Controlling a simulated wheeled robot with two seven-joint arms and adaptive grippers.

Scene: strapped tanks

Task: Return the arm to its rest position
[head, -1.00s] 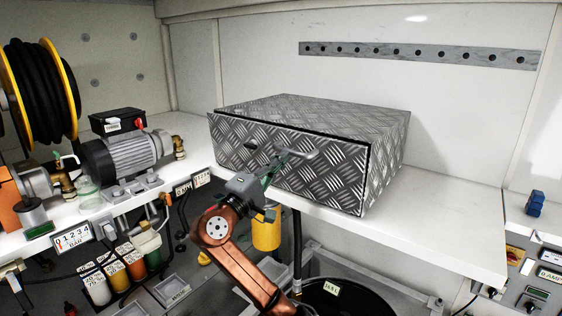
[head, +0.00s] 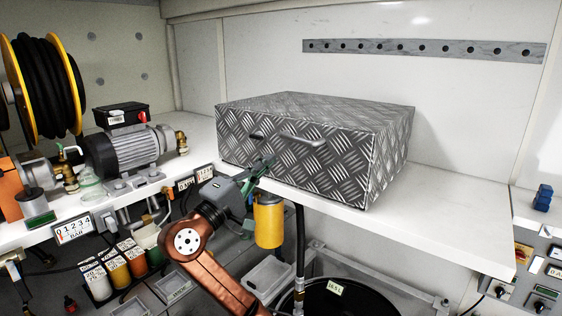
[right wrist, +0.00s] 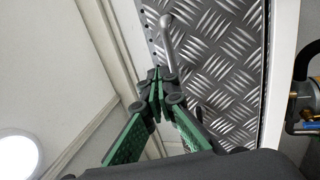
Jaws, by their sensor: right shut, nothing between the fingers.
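My right gripper (head: 267,163) is shut and empty in front of the diamond-plate metal box (head: 385,150), below and left of the bar handle (head: 303,139) on its front. The box front looks flush with the box body. In the right wrist view the green fingers (right wrist: 155,78) are together, with their tips close beside the lower end of the handle (right wrist: 169,45); I cannot tell whether they touch. My right arm (head: 205,258) reaches up from the bottom of the head view. My left gripper does not show.
The box stands on a white shelf (head: 455,212). A yellow cylinder (head: 268,225) hangs just right of my right wrist. A motor pump (head: 125,150) and a hose reel (head: 45,85) are at left. A dark round tank (head: 345,300) lies below the shelf.

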